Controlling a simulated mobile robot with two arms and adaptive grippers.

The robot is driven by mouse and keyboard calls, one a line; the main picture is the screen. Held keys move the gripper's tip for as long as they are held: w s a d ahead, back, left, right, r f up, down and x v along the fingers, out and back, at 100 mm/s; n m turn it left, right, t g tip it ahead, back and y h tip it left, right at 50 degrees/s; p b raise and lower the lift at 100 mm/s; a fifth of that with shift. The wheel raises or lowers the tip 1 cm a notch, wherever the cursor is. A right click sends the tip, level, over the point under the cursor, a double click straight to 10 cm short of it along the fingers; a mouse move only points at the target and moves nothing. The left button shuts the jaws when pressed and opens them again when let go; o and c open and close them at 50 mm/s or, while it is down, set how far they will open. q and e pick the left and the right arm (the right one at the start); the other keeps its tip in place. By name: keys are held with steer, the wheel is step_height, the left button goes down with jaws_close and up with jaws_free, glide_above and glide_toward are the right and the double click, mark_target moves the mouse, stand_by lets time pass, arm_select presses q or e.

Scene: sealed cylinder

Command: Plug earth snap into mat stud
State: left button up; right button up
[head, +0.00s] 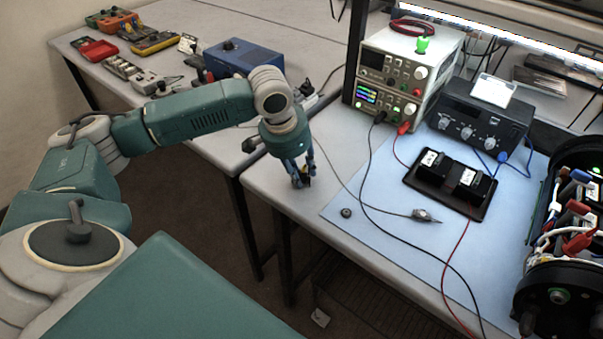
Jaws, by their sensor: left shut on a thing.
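My left gripper (300,182) is over the left part of the bench, near its front edge and left of the blue mat (385,195). Its fingers are shut on a small dark piece with a yellowish spot, which I take to be the earth snap (306,181); the fingers hide most of it. A small dark round piece, apparently the mat stud (346,212), sits at the left part of the mat, to the right of and nearer than the gripper. The two are apart. My right gripper is not in view.
A silver-tipped probe (424,215) and thin leads cross the mat. A black tray (450,184) lies behind it. Stacked power supplies (402,75) and a dark instrument (478,120) stand at the back. A large open cylinder (570,230) is at the right.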

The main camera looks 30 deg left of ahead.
mark_target(301, 174)
arm_select(q)
step_height(301, 174, up, 20)
steer(key=shift+b, duration=0.3)
steer(key=shift+f, duration=0.15)
